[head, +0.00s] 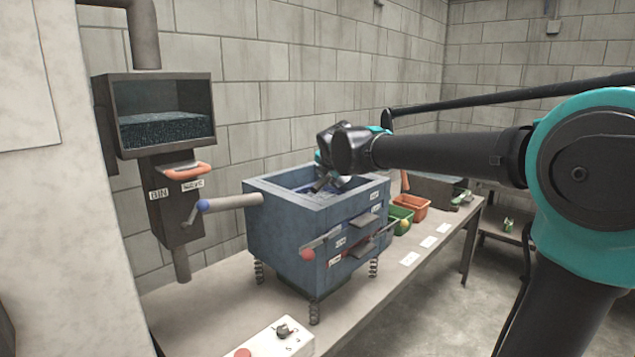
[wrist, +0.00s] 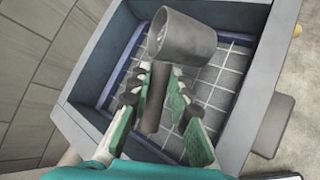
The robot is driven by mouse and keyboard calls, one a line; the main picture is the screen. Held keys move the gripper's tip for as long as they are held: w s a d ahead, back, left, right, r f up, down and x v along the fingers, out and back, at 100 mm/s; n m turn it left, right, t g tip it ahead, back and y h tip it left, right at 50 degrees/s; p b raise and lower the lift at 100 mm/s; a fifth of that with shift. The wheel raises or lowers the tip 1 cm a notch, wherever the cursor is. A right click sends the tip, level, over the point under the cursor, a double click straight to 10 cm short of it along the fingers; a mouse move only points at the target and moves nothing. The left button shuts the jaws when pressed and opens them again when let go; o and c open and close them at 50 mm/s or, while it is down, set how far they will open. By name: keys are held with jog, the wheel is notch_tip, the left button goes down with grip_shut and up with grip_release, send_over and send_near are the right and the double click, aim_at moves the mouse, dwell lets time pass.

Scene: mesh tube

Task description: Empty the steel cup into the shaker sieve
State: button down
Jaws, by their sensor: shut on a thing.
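The steel cup (wrist: 188,40) is grey and lies tipped, its mouth toward the upper left in the wrist view. A brown-grey handle (wrist: 155,98) runs from it between my fingers. My gripper (wrist: 158,82) is shut on this handle. The cup is over the shaker sieve's pale wire grid (wrist: 225,85); I cannot tell its height above it. No contents show in the cup or falling from it. In the head view my gripper (head: 326,182) reaches into the open top of the blue shaker box (head: 283,215), whose wall hides the cup and most of the sieve.
A hopper with a window (head: 165,110) and orange handle stands at the left. A bench (head: 185,310) carries the shaker, a white control box (head: 268,340), a green bin (head: 400,216) and an orange bin (head: 412,206). Levers stick out from the shaker's front.

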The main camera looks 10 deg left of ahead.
jog(key=shift+a+r+n+h, duration=0.15)
jog(key=shift+a+n+h, duration=0.15)
jog(key=shift+h, duration=0.1)
jog(key=shift+w+a+r+n+g+h, duration=0.1)
jog(key=shift+a+r+n+g+h, duration=0.1)
jog(key=shift+n+h, duration=0.55)
jog(key=shift+a+r+n+g+h, duration=0.15)
jog(key=shift+n+h, duration=0.3)
jog(key=shift+h, duration=0.6)
jog(key=shift+a+r+n+h, duration=0.1)
jog(key=shift+a+n+h, duration=0.2)
jog(key=shift+h, duration=0.2)
jog(key=shift+a, duration=0.15)
jog(key=shift+w+a, duration=0.1)
jog(key=shift+a, duration=0.05)
jog(key=shift+n+h, duration=0.3)
jog(key=shift+h, duration=0.1)
jog(key=shift+r+n+h, duration=0.1)
jog(key=shift+n+h, duration=0.2)
jog(key=shift+h, duration=0.1)
jog(key=shift+a, duration=0.15)
